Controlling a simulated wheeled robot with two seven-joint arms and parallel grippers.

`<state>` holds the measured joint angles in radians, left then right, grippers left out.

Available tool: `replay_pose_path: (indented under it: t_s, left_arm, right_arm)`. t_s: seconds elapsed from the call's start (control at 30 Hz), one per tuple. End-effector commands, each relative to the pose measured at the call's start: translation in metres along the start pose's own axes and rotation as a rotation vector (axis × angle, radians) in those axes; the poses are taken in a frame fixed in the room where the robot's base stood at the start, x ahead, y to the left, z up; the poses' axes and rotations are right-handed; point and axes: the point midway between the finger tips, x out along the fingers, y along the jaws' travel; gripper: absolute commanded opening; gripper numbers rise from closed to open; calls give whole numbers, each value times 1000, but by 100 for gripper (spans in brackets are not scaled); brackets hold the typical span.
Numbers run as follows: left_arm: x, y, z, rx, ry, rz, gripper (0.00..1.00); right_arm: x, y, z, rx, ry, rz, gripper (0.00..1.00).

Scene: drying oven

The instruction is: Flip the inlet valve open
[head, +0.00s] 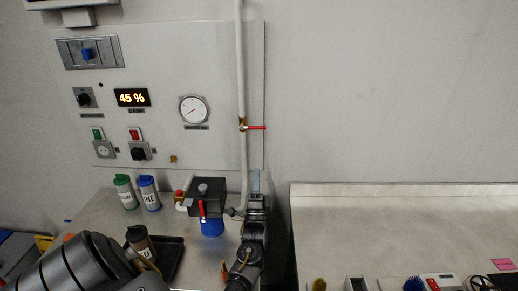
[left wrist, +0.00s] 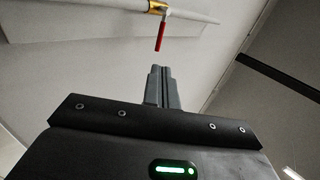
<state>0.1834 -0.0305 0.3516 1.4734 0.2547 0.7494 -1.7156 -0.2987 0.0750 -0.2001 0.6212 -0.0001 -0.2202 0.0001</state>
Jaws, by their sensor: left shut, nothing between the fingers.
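A valve with a brass body (head: 242,125) and a red lever (head: 257,128) sits on the white vertical pipe. The lever points right, crosswise to the pipe. In the left wrist view the red lever (left wrist: 161,35) and brass body (left wrist: 157,7) show beyond my fingertips. My left gripper (head: 255,174) points up below the lever, apart from it, with its fingers together and empty. The left wrist view shows the closed fingers (left wrist: 162,72) too. My right gripper is not in view. I cannot tell whether the second red lever (head: 201,208), on the dark pump-like unit, belongs to the task.
The white pipe (head: 241,60) runs down the panel's right edge. A gauge (head: 194,109) and a 45 % display (head: 132,97) are on the panel. Green (head: 124,192) and blue (head: 149,194) bottles stand left of the dark unit (head: 207,190). The wall right of the lever is clear.

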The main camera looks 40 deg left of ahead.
Motion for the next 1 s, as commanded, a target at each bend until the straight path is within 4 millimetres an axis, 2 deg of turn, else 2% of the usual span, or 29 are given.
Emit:
replay_pose_path:
  t_s: [0.17,0.6,0.8,1.0]
  left_arm:
    - [21,-2,0,2,-1,-4,0]
    - [108,-2,0,2,-1,-3,0]
    - [131,-2,0,1,0,-3,0]
    - [138,-1,0,3,1,-1,0]
  right_arm:
    - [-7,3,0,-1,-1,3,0]
    - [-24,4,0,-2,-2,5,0]
    - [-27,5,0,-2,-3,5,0]
    - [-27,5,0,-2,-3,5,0]
